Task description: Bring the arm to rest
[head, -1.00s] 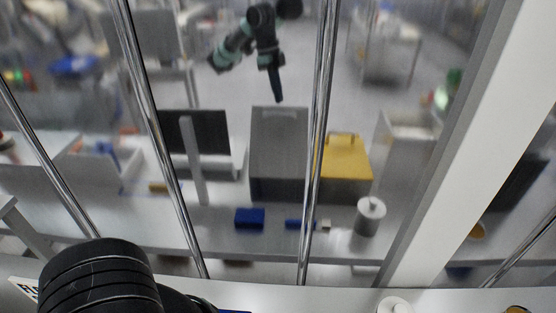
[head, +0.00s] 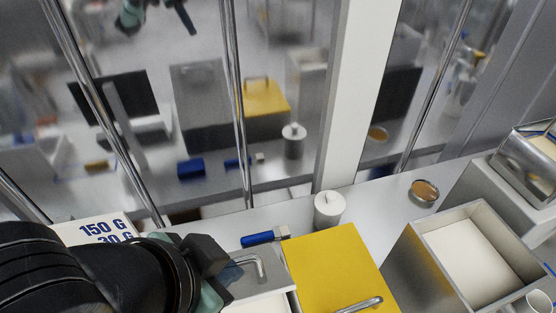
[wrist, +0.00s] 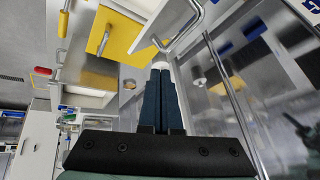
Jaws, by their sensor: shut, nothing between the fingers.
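My gripper (wrist: 161,75) shows in the wrist view with its two dark blue fingers pressed together and nothing between them. They point up the picture, with a metal bar handle and a white round thing just beyond the tips. In the head view my black arm fills the lower left corner, and its teal and black end is beside the grey lid (head: 250,292) with a bar handle. The fingers are not clearly visible there, and I cannot tell their exact height above the lid.
A yellow lid (head: 335,265) lies right of the grey one. Behind are a blue-handled tool (head: 263,237), a white lidded jar (head: 329,211) and a brown round dish (head: 425,191). A metal bin (head: 462,267) stands right. A reflective panel with upright rods closes off the back.

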